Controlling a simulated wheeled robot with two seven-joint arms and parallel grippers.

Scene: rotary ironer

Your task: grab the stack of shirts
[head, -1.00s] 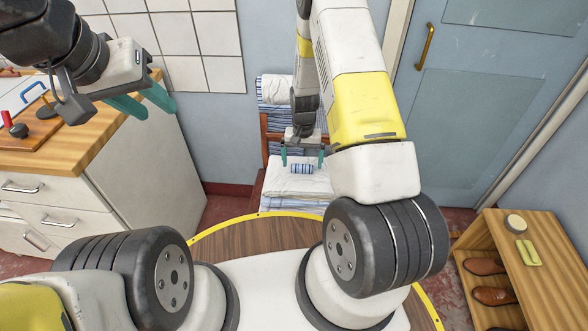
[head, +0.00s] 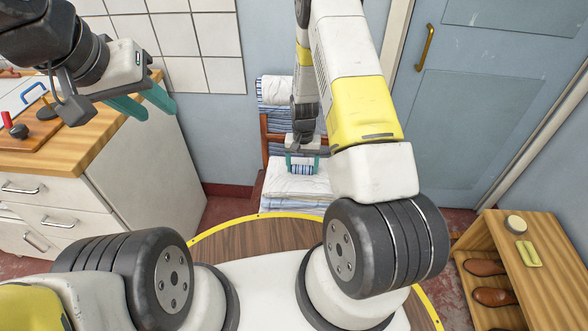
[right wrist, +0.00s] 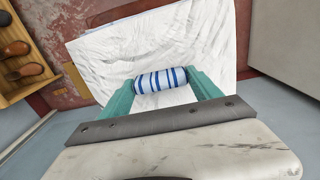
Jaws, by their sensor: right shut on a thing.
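The stack of shirts (head: 280,184), white on top with blue-striped layers below, lies on a low reddish-brown wooden support beyond my base. In the right wrist view its white top (right wrist: 200,38) fills the upper middle. A small blue-and-white striped roll (right wrist: 161,80) lies on top of the stack. My right gripper (head: 302,166) is shut on this roll, one teal finger at each end; the right wrist view also shows my right gripper (right wrist: 162,84) around it. My left gripper (head: 142,102) is open and empty at the upper left, by the counter.
A wooden-topped counter (head: 80,118) is at left. A wooden shoe rack (head: 552,258) with brown shoes (head: 490,296) stands at right. A blue door (head: 480,110) is behind it.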

